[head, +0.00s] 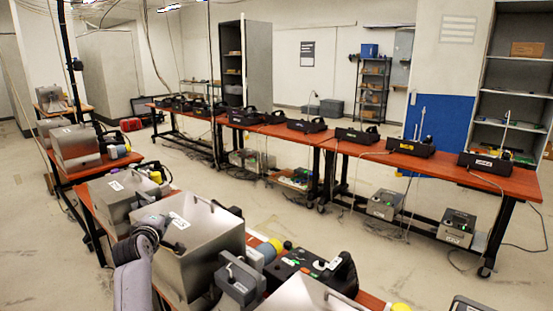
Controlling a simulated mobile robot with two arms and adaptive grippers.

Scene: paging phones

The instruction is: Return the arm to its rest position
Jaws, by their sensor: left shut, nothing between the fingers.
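My left arm comes in from the lower left. Its left gripper (158,224) shows small and dark at the end of the grey arm, in front of a large metal box. The fingers are shut with nothing held between them. It overlaps the box in the picture, and I cannot tell whether it touches it. My right gripper is not in view.
Large metal boxes (205,245) and a black control unit (305,268) stand close by on the near bench. A long orange-topped table (445,168) carries several black phone units (410,147). Open floor (215,185) lies between the benches. Shelves (515,100) stand at the right.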

